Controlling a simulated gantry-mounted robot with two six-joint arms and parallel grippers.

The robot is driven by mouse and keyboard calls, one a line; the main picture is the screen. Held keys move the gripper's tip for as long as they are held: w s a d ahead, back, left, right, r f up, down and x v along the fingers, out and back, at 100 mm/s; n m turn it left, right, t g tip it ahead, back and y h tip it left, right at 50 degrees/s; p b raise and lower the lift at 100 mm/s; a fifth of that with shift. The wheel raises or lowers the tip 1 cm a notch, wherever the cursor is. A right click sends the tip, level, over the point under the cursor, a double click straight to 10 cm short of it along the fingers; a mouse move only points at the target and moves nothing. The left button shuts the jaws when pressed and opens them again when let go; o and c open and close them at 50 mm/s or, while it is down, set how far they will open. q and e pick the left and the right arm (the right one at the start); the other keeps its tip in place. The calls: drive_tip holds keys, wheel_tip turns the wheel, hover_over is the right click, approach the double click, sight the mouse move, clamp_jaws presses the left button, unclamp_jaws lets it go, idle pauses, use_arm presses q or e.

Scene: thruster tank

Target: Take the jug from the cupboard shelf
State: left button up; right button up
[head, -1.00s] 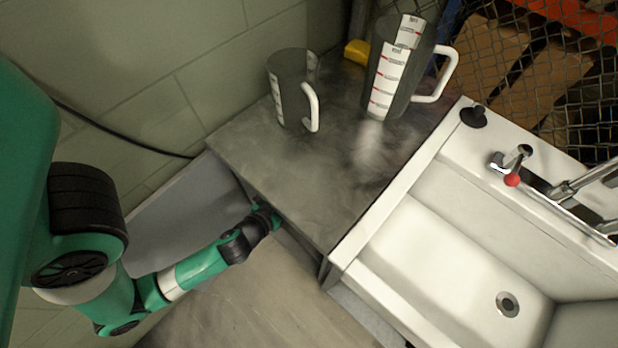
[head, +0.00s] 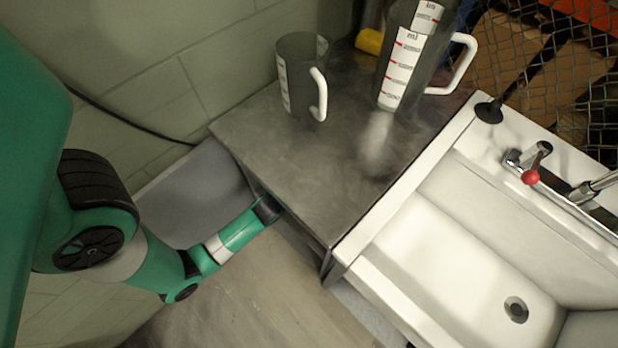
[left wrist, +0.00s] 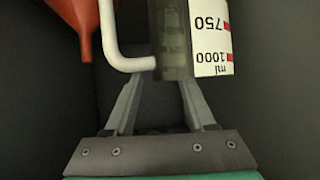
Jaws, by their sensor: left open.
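A clear measuring jug (left wrist: 175,40) with a white scale label and a white handle (left wrist: 113,40) is in the dark space ahead in the left wrist view. It appears upside down there. My left gripper (left wrist: 160,86) is open, its two fingertips close to the jug's rim and the lower end of the handle. I cannot tell whether they touch it. In the head view my left forearm goes under the worktop (head: 290,150), so the gripper and this jug are hidden there. My right gripper is not in view.
An orange funnel (left wrist: 88,25) is beside the handle in the left wrist view. Dark walls close in on both sides. On the worktop stand a small jug (head: 302,75) and a tall jug (head: 403,65). A white sink (head: 450,255) adjoins it on the right.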

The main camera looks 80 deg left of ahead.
use_arm(q)
clamp_jaws()
idle(1.3)
